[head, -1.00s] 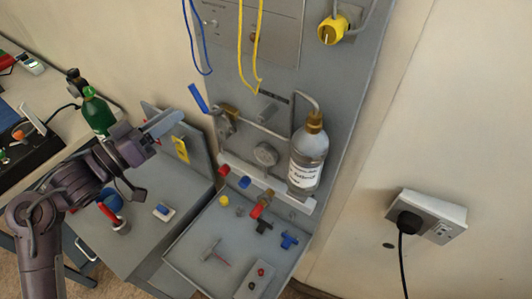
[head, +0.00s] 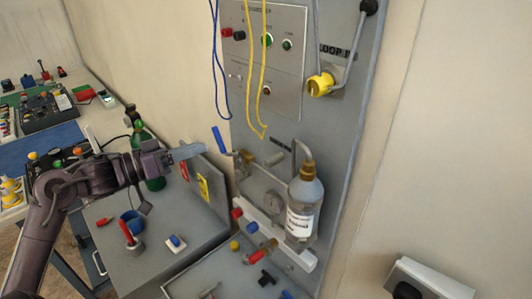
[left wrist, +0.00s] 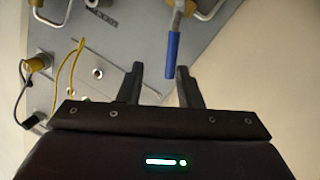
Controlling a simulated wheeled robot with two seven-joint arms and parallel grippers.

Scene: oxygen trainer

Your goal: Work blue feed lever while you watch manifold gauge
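The blue feed lever (head: 219,139) sticks up and out from a brass valve (head: 243,160) on the left edge of the grey panel. My left gripper (head: 190,151) is just left of the lever, at about its height, and apart from it. In the left wrist view the lever (left wrist: 172,56) hangs in front of the gap between the open, empty fingers (left wrist: 160,85), nearer the right finger. The manifold gauge (head: 272,199) is low on the panel, left of the clear bottle (head: 303,205); its reading is too small to tell. My right gripper is out of view.
Yellow cables (head: 255,100) and blue cables hang above the lever. A green cylinder (head: 152,170) stands behind my left forearm. A grey tray (head: 215,275) with small fittings lies below the panel. A wall socket (head: 430,283) is at the lower right.

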